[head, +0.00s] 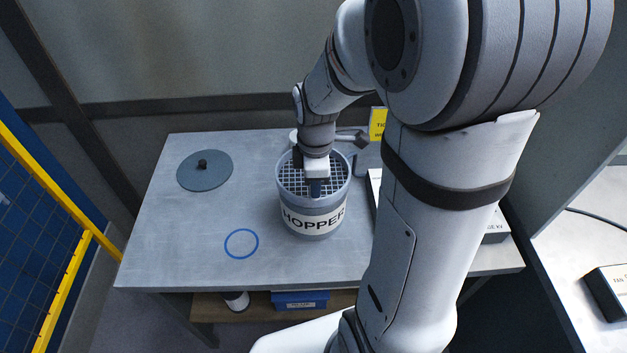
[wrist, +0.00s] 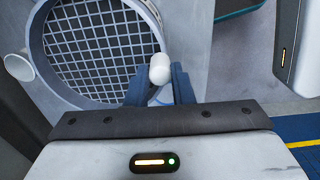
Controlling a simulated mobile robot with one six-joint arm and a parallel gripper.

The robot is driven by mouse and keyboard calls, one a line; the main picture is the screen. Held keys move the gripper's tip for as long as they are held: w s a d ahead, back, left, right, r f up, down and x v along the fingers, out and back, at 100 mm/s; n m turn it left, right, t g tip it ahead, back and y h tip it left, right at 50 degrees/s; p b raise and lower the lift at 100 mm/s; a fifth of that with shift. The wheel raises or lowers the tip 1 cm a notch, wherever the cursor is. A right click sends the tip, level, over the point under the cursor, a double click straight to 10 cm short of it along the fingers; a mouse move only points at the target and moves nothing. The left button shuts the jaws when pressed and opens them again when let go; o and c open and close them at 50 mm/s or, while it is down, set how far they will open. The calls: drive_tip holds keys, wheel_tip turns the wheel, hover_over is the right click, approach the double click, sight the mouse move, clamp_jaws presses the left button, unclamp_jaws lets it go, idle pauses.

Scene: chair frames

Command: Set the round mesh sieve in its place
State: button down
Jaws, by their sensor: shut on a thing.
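The round mesh sieve (head: 293,180) shows as a dark grid in the mouth of the grey bucket marked HOPPER (head: 313,222). In the wrist view its mesh (wrist: 95,50) lies inside a round grey rim, left of the fingers. I cannot tell whether it is fully seated. My gripper (head: 315,188) points down over the front part of the bucket's mouth. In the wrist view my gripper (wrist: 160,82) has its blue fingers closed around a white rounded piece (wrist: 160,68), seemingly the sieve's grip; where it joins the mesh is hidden.
A grey round lid with a black knob (head: 204,171) lies at the table's back left. A blue ring (head: 241,243) marks the table (head: 180,240) left of the bucket. A yellow sign (head: 378,123) stands behind. My arm partly hides boxes at right. The table's left front is clear.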

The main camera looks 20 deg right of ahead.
drive_tip(key=shift+f, duration=0.4)
drive_tip(key=c, duration=1.2)
unclamp_jaws()
drive_tip(key=shift+o, duration=0.5)
drive_tip(key=shift+o, duration=1.2)
drive_tip(key=shift+r, duration=0.15)
drive_tip(key=shift+r+p, duration=2.45)
drive_tip(key=shift+r, duration=1.5)
drive_tip(key=shift+s+f, duration=0.1)
